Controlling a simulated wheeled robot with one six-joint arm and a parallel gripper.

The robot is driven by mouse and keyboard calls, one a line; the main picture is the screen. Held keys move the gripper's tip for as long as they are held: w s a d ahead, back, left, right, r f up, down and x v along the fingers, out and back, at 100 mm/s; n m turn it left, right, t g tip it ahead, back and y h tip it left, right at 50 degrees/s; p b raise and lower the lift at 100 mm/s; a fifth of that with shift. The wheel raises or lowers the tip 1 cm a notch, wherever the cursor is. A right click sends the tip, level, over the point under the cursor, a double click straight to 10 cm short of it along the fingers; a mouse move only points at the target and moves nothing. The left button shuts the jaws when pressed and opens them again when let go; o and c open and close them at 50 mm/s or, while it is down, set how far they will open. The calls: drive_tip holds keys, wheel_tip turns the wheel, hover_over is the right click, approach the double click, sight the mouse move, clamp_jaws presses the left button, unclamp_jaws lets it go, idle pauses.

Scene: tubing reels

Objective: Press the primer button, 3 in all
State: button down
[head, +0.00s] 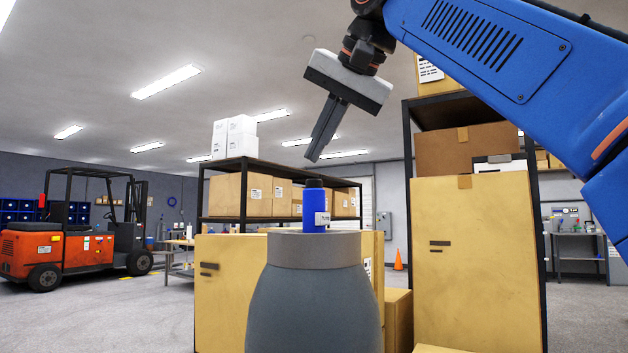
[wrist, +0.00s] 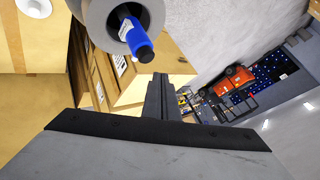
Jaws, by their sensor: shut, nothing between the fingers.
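A blue cylinder (head: 315,217) with a dark cap and a white label stands upright on a grey rounded pedestal (head: 313,250). The dark cap (head: 314,183) is the only button-like part I see; I cannot tell for sure that it is the primer button. In the wrist view the blue cylinder (wrist: 133,33) is at the top, its cap (wrist: 146,55) pointing towards the camera. My gripper (head: 312,158) is shut and empty, tilted, its tips above the cap in the head view with a visible gap. In the wrist view my gripper (wrist: 160,78) shows beside the cap, not touching it.
Cardboard boxes (head: 478,265) stand close behind and right of the pedestal. A shelf (head: 280,225) with cartons is behind. An orange forklift (head: 75,235) stands far left. A traffic cone (head: 398,259) is at the back. The floor at left is open.

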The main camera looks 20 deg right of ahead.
sight(319, 188)
drive_tip(key=shift+r, duration=1.85)
drive_tip(key=shift+s, duration=0.1)
